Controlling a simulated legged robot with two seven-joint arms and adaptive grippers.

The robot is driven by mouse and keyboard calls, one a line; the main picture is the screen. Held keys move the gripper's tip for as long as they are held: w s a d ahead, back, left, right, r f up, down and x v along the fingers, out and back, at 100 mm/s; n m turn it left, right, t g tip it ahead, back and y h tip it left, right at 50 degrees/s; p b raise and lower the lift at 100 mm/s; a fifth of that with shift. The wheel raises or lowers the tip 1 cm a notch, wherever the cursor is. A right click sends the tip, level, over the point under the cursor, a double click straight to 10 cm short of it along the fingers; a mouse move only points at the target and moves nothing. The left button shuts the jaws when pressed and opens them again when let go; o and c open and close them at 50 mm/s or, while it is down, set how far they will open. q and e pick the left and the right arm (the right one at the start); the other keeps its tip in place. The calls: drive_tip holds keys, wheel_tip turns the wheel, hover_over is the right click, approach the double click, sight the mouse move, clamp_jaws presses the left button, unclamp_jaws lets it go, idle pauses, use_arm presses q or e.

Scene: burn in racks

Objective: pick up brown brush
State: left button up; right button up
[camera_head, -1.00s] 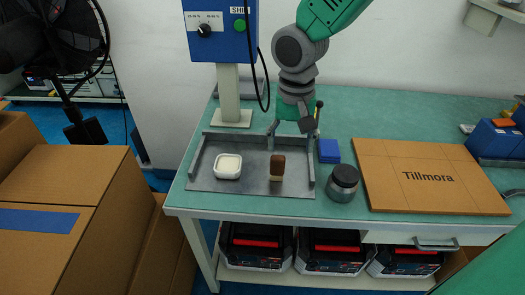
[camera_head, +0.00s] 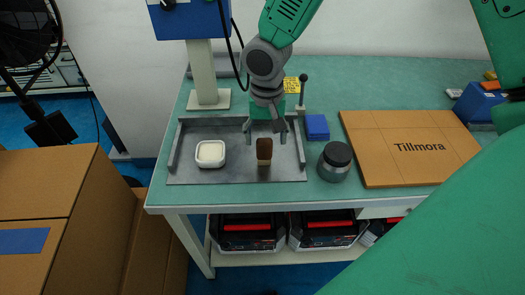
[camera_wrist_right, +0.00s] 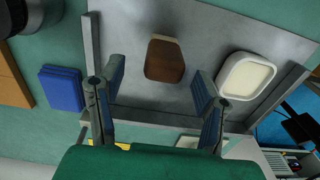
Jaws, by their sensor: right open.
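The brown brush (camera_head: 264,152), with a dark brown upper part and a paler lower part, stands on the grey metal tray (camera_head: 230,174), right of the tray's middle. It also shows in the right wrist view (camera_wrist_right: 165,60), ahead of and between my fingers. My right gripper (camera_head: 265,133) is open and empty above the rear of the tray, just behind the brush and apart from it. Its two spread fingers show in the right wrist view (camera_wrist_right: 155,100). My left gripper is not in view.
A white dish (camera_head: 210,153) sits on the tray left of the brush. A blue block (camera_head: 316,127), a dark-lidded jar (camera_head: 335,161) and a Tillmora cardboard box (camera_head: 405,150) are to the right. A small lever (camera_head: 302,92) stands behind. The tray's front strip is clear.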

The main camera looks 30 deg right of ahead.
sight(266, 150)
drive_tip(key=f, duration=0.4)
drive_tip(key=shift+s+d+f+b, duration=0.1)
drive_tip(key=shift+d+b, duration=0.1)
drive_tip(key=shift+b, duration=0.1)
drive_tip(key=shift+a+f, duration=0.2)
drive_tip(key=shift+a+r, duration=0.15)
drive_tip(key=shift+a, duration=0.45)
drive_tip(key=c, duration=0.7)
drive_tip(key=shift+d, duration=0.15)
drive_tip(key=c, duration=0.5)
drive_tip(key=shift+d, duration=0.4)
drive_tip(key=shift+c, duration=0.2)
drive_tip(key=r, duration=0.3)
drive_tip(key=r+p, duration=0.1)
drive_tip(key=r, duration=0.5)
drive_tip(key=shift+a, duration=0.25)
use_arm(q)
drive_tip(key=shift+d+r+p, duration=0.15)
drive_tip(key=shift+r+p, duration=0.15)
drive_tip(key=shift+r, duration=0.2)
use_arm(e)
drive_tip(key=shift+d+r, duration=0.1)
drive_tip(key=shift+r, duration=0.3)
